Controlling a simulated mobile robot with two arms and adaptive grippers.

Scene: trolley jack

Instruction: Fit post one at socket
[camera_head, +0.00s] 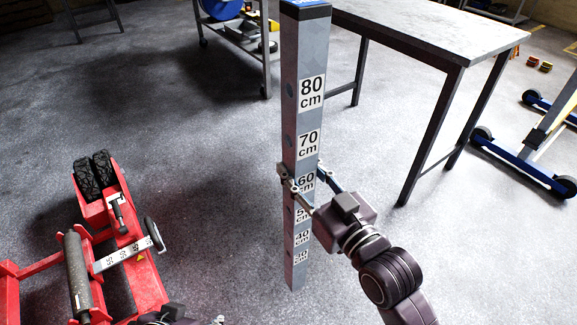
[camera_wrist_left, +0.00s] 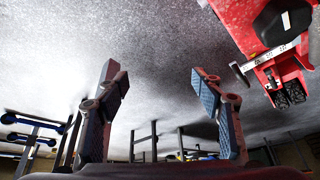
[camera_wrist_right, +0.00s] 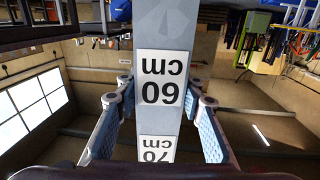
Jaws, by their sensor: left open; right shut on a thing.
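A tall grey square post (camera_head: 304,60) with a blue top and black-on-white centimetre labels stands upright in the middle of the head view. My right gripper (camera_head: 307,176) is shut on it near the 60 cm label. The post also fills the middle of the right wrist view (camera_wrist_right: 170,22), between the two fingers. I cannot tell whether its lower end touches the floor. The red trolley jack (camera_head: 138,268) is at the lower left. My left gripper (camera_wrist_left: 158,82) is open and empty; in the head view only part of it shows at the bottom edge. I cannot make out a socket.
A grey-topped table (camera_head: 440,32) stands behind and right of the post. A wheeled trolley (camera_head: 238,42) is at the back, and a blue-legged wheeled frame (camera_head: 520,165) is at the right. The floor between jack and post is clear.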

